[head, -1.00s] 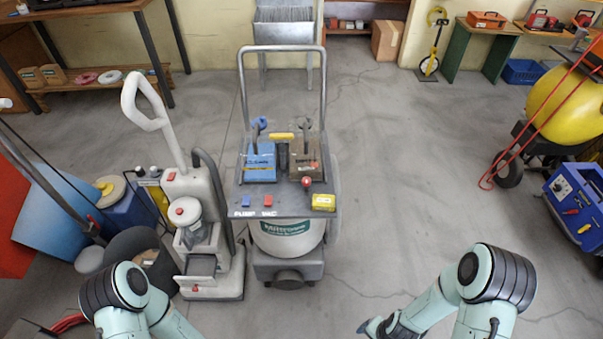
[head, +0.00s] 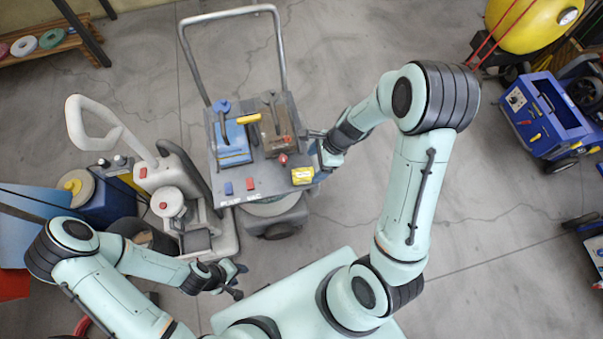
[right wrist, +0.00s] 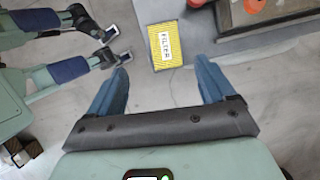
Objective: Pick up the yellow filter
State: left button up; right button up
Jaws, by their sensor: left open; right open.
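The yellow filter (head: 302,175) is a small yellow block at the near right corner of the grey top tray (head: 268,182) of the wheeled machine. In the right wrist view the filter (right wrist: 165,46) shows its FILTER label. It lies ahead of and between the fingertips of my right gripper (right wrist: 162,72), which is open and empty and not touching it. In the head view my right gripper (head: 318,149) is beside the tray's right edge, just beyond the filter. My left gripper (head: 238,281) is open and empty over the floor, in front of the machine.
A blue box (head: 232,147) and a brown box (head: 272,138) with levers stand on the tray, with a red knob (head: 283,159) near the filter. A pale upright floor cleaner (head: 175,180) stands close at left. Floor to the right is clear up to a blue cart (head: 545,115).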

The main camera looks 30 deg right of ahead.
aim_at(305, 174)
jog(key=x, duration=0.3)
jog(key=shift+d+b, duration=0.1)
jog(key=shift+b, duration=0.2)
jog(key=shift+w+f, duration=0.3)
jog(key=shift+f, duration=0.2)
jog(key=b+x, duration=0.1)
jog(key=x, duration=0.4)
jog(key=shift+d, duration=0.15)
jog(key=shift+w, duration=0.1)
jog(key=shift+c, duration=1.2)
pick_arm(q)
jog(key=s+f, duration=0.2)
jog(key=f, duration=0.1)
jog(key=shift+f, duration=0.1)
pick_arm(e)
jog(key=c, duration=0.9)
